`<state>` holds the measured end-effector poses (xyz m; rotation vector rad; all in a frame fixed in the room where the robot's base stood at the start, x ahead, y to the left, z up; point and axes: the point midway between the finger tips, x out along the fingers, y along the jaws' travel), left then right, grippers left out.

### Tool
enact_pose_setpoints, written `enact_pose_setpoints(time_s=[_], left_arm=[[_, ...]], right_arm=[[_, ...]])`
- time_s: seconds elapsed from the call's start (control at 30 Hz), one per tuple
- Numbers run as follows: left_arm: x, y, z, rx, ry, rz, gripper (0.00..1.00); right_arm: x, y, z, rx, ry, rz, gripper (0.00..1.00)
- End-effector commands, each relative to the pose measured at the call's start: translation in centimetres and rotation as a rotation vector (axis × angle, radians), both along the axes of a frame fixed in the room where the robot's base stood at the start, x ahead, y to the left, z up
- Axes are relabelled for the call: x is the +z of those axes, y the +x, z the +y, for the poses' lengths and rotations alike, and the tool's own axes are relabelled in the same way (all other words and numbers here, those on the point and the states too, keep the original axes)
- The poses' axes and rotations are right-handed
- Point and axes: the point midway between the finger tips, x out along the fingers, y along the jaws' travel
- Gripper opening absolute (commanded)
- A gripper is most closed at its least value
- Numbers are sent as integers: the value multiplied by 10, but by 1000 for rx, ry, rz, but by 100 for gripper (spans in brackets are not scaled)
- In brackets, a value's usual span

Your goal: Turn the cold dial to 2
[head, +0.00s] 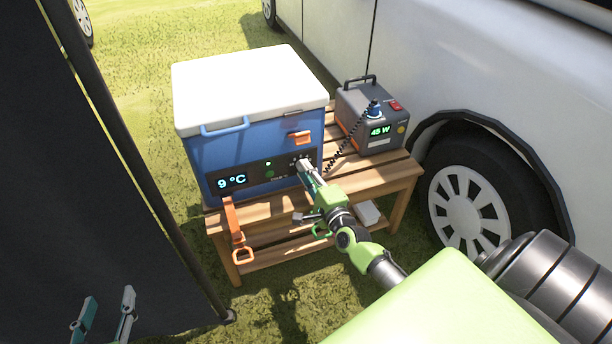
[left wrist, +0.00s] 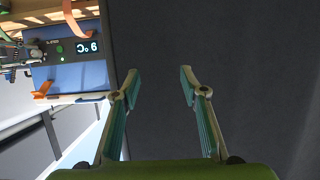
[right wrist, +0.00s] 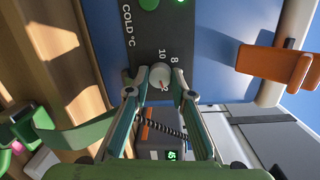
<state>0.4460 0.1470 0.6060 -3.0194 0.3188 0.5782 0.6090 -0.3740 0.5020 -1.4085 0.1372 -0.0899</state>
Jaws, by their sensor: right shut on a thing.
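The cold dial (right wrist: 161,75) is a small round pale knob with a red mark on the dark panel of the blue cooler (head: 225,155). My right gripper (head: 304,165) is shut on the dial, one finger on each side. The cooler display (head: 232,181) reads 9 °C. My left gripper (head: 106,300) is open and empty, apart from the cooler.
The cooler stands on a wooden slatted table (head: 380,175). A grey power box (head: 372,120) reading 45 W, with a coiled cable, stands to its right. An orange strap (head: 232,220) hangs in front. A dark panel (head: 90,170) is at left and a white vehicle (head: 480,75) behind.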

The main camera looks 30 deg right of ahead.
Motion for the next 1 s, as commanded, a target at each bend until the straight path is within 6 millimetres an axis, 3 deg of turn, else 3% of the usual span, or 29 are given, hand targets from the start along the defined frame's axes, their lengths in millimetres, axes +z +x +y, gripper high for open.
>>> enact_pose_setpoints(time_s=[0.3, 0.77, 0.8, 0.83, 0.87, 1.0], left_arm=[[33, 14, -8, -11, -39, -160, 40], [38, 15, -9, -11, -44, -181, 40], [38, 15, -9, -11, -44, -181, 40], [38, 15, -9, -11, -44, -181, 40], [38, 15, -9, -11, -44, -181, 40], [38, 15, -9, -11, -44, -181, 40]], right_arm=[[1, 1, 0, 0, 91, -25, 1], [2, 1, 0, 1, 103, -28, 1], [2, 1, 0, 1, 103, -28, 27], [2, 1, 0, 1, 103, -28, 35], [2, 1, 0, 1, 103, -28, 39], [1, 1, 0, 0, 102, -27, 39]])
